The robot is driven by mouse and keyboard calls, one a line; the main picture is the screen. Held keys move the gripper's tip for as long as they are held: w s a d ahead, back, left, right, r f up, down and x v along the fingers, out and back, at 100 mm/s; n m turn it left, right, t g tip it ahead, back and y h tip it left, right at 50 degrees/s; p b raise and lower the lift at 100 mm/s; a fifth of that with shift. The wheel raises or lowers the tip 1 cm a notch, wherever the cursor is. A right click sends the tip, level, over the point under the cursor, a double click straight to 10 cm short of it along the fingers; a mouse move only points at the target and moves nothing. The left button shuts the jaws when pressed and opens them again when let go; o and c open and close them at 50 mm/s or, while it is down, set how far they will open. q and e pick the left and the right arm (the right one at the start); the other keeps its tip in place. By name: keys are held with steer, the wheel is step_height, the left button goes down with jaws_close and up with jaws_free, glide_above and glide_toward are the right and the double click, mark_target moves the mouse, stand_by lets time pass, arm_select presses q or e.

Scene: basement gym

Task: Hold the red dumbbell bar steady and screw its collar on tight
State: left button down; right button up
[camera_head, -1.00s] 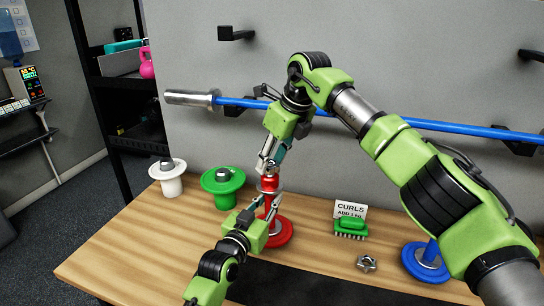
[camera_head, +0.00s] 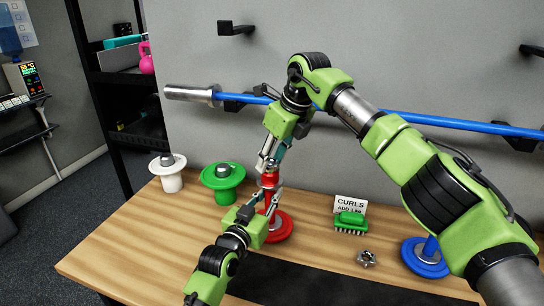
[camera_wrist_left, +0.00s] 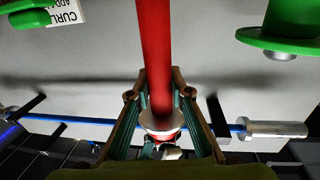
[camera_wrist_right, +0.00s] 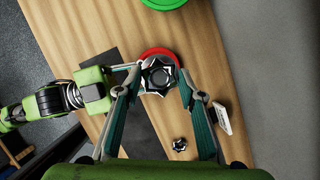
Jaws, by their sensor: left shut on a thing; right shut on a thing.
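The red dumbbell stands upright on the table, its red bar (camera_head: 270,181) rising from a red plate (camera_head: 281,228). My left gripper (camera_head: 265,204) is shut on the bar from the front left. In the left wrist view its fingers lie on either side of the red bar (camera_wrist_left: 154,50). My right gripper (camera_head: 269,163) comes down from above and is shut on the collar at the bar's top. The right wrist view shows this silver, star-shaped collar (camera_wrist_right: 158,76) between the fingertips, above the red plate. Its thread and how tightly it sits are hidden.
A blue dumbbell (camera_head: 426,262) stands near my right arm. Green (camera_head: 223,188) and white (camera_head: 167,178) dumbbells stand left. A blue barbell (camera_head: 400,122) hangs behind.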

steer(key=m, duration=0.2)
steer(key=m+h, duration=0.1)
steer(key=m, duration=0.1)
steer(key=m+t+h, duration=0.1)
steer(key=m, duration=0.1)
steer(key=shift+s+a, duration=0.1)
steer(key=shift+a, duration=0.15)
steer(key=m+h, duration=0.1)
steer(key=m, duration=0.1)
steer(key=m+h, duration=0.1)
steer(key=m, duration=0.2)
steer(key=shift+a+m, duration=0.2)
steer(key=shift+m, duration=0.1)
arm_select(q)
steer(key=shift+f, duration=0.1)
arm_select(e)
steer(key=shift+m+h, duration=0.3)
steer(key=shift+m, duration=0.4)
steer(key=shift+d, duration=0.1)
steer(key=o, duration=1.3)
steer(key=shift+c, duration=0.2)
